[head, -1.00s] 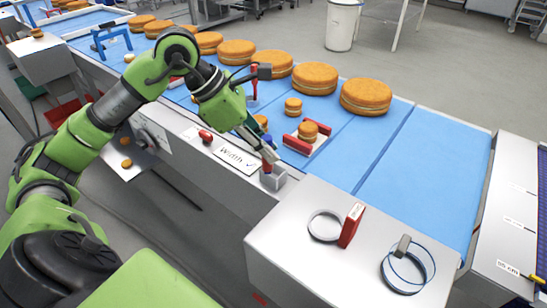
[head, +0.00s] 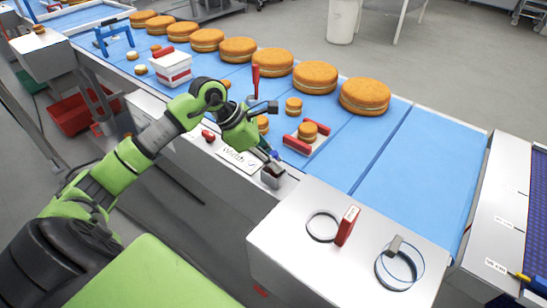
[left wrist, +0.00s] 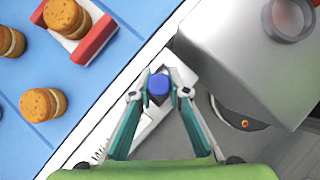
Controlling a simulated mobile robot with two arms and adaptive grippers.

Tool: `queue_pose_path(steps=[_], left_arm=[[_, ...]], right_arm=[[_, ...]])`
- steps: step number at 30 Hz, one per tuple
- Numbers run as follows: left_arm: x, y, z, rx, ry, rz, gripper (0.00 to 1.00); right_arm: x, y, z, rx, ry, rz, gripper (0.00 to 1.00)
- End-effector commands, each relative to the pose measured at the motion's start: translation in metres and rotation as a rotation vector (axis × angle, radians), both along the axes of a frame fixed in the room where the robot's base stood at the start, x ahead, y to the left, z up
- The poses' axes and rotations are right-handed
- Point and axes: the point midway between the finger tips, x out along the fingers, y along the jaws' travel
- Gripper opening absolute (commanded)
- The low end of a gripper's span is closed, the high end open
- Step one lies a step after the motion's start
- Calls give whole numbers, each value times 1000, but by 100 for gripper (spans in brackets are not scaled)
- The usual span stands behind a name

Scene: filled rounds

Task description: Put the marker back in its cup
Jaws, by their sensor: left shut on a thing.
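The marker shows as a blue end (head: 274,154) between the fingertips of my left gripper (head: 268,152), which is shut on it. In the left wrist view the blue end (left wrist: 159,85) sits between the two fingertips (left wrist: 159,94). The cup is a small grey square holder (head: 271,181) with a dark opening, at the edge of the metal ledge. The gripper and marker are right at the cup's far side in the head view. The marker's lower part is hidden, so I cannot tell whether it is inside the cup. My right gripper is out of view.
A "Width" card (head: 238,160) lies beside the cup. A red gauge (head: 297,145) holds a small cake on the blue belt (head: 370,165). Large cakes line the belt's far side. A metal box (head: 290,250) in front carries rings and a red block (head: 347,225).

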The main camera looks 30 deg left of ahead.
Motion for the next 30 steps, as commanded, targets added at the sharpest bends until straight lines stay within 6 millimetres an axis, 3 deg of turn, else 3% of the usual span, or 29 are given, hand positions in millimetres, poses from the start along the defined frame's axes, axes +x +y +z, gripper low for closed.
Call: queue_pose_path(steps=[8, 9, 10, 24, 30], left_arm=[[0, 0, -5, 0, 0, 0, 0], [0, 0, -4, 0, 0, 0, 26], [0, 0, -3, 0, 0, 0, 33], [-1, 2, 4, 1, -1, 1, 33], [-14, 19, 33, 6, -2, 2, 33]], right_arm=[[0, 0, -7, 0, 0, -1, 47], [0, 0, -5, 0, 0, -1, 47], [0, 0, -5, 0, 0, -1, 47], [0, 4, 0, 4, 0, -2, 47], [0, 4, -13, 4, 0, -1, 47]])
